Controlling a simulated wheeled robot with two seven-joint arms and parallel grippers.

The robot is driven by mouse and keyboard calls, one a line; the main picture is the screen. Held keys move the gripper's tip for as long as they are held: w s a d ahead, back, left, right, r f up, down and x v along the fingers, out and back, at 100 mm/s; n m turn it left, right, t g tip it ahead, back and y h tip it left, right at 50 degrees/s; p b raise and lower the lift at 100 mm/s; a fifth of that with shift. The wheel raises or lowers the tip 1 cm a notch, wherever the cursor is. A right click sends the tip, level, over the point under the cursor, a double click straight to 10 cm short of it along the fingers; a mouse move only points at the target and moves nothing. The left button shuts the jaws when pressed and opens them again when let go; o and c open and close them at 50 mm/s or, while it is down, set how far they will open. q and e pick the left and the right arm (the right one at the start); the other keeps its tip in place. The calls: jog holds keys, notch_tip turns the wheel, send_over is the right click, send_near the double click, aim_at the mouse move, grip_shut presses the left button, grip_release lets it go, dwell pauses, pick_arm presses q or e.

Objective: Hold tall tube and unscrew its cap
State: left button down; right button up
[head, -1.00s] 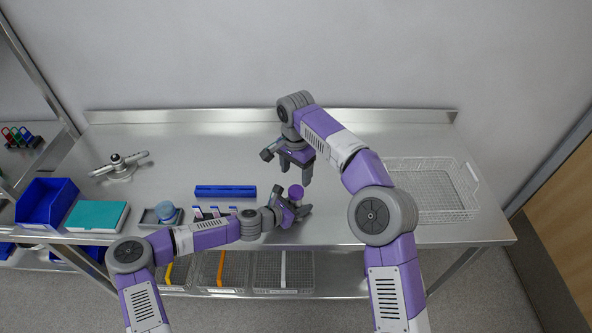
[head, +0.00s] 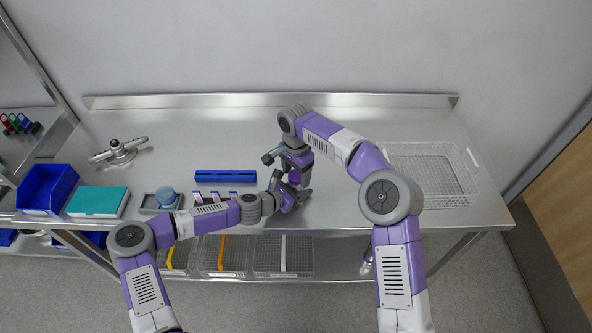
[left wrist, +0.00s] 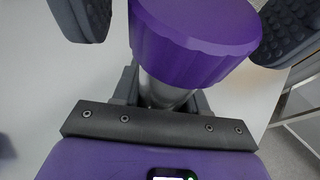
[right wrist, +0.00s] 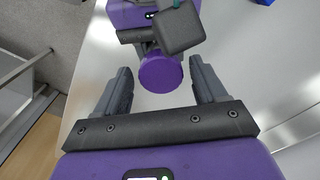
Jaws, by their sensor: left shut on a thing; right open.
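The tall tube has a ribbed purple cap (left wrist: 195,40) on top and a metallic grey body (left wrist: 160,92) below it in the left wrist view. My left gripper (head: 297,200) is shut on the tube body below the cap, near the table's front edge. My right gripper (head: 297,174) is above it, pointing down and open. In the right wrist view the cap (right wrist: 160,75) lies between and slightly beyond the right fingers, with a gap on both sides. In the head view the grippers mostly hide the tube and cap.
A blue bar-shaped rack (head: 225,176) and small white-and-purple items (head: 215,196) are left of the grippers. A wire basket (head: 470,200) stands at the right. A teal box (head: 97,201), blue bin (head: 48,188) and grey fixture (head: 118,152) are at the left. The back middle is clear.

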pick_arm(q)
jog(key=shift+a+f, duration=0.1)
jog(key=shift+f, duration=0.15)
pick_arm(e)
jog(key=c, duration=1.1)
jog(key=n, duration=0.6)
jog(key=shift+n, duration=0.3)
jog(key=o, duration=1.2)
jog(key=shift+c, duration=0.2)
